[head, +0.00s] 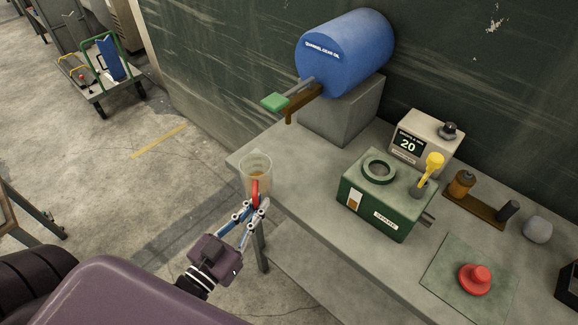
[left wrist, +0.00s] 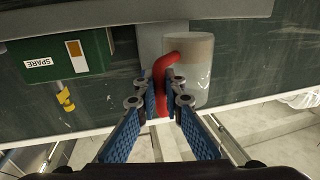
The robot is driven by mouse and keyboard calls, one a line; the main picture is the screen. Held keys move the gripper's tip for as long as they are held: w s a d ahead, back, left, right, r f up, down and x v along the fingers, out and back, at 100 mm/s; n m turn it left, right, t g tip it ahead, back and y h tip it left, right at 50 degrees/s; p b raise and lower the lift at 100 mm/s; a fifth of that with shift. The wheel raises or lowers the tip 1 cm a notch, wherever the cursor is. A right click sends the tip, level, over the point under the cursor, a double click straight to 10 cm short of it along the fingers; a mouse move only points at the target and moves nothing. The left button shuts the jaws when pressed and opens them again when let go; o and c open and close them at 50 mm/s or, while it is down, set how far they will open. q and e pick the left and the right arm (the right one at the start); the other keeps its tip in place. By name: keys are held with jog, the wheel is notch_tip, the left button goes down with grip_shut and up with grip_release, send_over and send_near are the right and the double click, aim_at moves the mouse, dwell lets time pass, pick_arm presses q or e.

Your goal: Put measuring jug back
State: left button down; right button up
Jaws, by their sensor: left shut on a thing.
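The measuring jug (head: 256,170) is a clear cup with a red handle (head: 255,190) and an amber tint low inside. It looks roughly upright at the left end of the grey bench (head: 300,185). I cannot tell whether it touches the bench or hangs just off its edge. My left gripper (head: 257,204) is shut on the red handle. In the left wrist view the jug (left wrist: 192,70) is just beyond the blue fingers (left wrist: 164,92), with the handle between them. My right gripper is not in view.
A blue oil drum (head: 345,52) with a green-handled tap (head: 275,102) lies on a grey block behind the jug. A green box (head: 380,212) with a round opening and yellow lever, a display reading 20 (head: 425,138) and a red button (head: 475,278) stand to the right.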

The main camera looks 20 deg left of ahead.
pick_arm(q)
jog(key=w, duration=0.3)
jog(key=w+d+p, duration=0.1)
jog(key=w, duration=0.6)
jog(key=shift+w+d+r+p, duration=0.1)
jog(key=shift+w+d+p, duration=0.2)
jog(key=shift+w+d, duration=0.05)
jog(key=w, duration=0.2)
jog(key=shift+w+d+r, duration=0.1)
jog(key=shift+w+d, duration=0.05)
jog(key=shift+w, duration=0.2)
jog(key=shift+w+d+f+p, duration=0.1)
jog(key=shift+w+f+p, duration=0.3)
jog(key=shift+f, duration=0.55)
jog(key=shift+s, duration=0.1)
jog(key=shift+f, duration=0.1)
jog(key=c, duration=2)
grip_release()
jog(key=shift+c, duration=0.2)
